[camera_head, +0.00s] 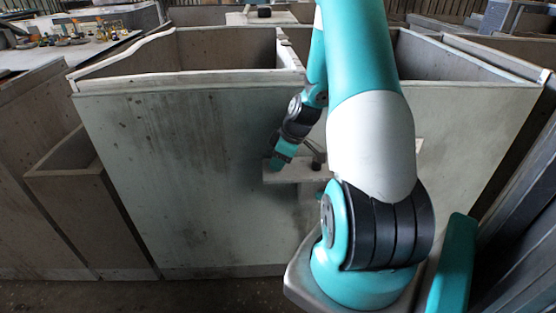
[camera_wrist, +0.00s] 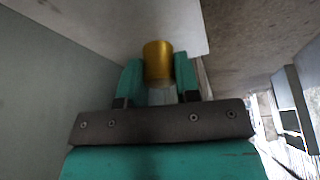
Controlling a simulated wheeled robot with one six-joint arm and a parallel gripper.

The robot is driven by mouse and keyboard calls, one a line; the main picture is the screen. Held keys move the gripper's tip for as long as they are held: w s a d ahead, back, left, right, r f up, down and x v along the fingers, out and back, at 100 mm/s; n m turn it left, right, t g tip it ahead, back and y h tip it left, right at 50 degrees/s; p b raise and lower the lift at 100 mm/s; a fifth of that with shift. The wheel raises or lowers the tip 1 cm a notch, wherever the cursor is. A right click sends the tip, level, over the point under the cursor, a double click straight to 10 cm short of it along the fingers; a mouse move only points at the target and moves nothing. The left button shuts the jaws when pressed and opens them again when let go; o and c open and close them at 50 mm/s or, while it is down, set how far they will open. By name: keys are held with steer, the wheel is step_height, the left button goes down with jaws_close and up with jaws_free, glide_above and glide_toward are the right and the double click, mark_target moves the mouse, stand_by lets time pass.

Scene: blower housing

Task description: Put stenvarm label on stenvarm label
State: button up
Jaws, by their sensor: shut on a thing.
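In the wrist view, a shiny gold cylinder (camera_wrist: 158,58) sits between the two teal fingers of my gripper (camera_wrist: 158,78), which is shut on it. A pale piece shows just below the cylinder, between the fingers; I cannot tell what it is. In the head view, my gripper (camera_head: 278,161) is low in front of the large pale panel, at the left end of a small light ledge (camera_head: 285,176). The cylinder cannot be made out there. No stenvarm label can be read in either view.
The large weathered panel (camera_head: 180,170) stands behind my gripper, with open-topped bins above it. A dark peg-like part (camera_head: 314,154) is just right of my gripper. A lower bin (camera_head: 75,165) is at left. A cluttered table (camera_head: 65,50) is at far left.

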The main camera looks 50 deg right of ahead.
steer(key=shift+f, duration=0.15)
steer(key=o, duration=1)
steer(key=shift+c, duration=0.2)
steer(key=p+v, duration=0.1)
steer(key=v, duration=1.6)
steer(key=shift+r, duration=0.2)
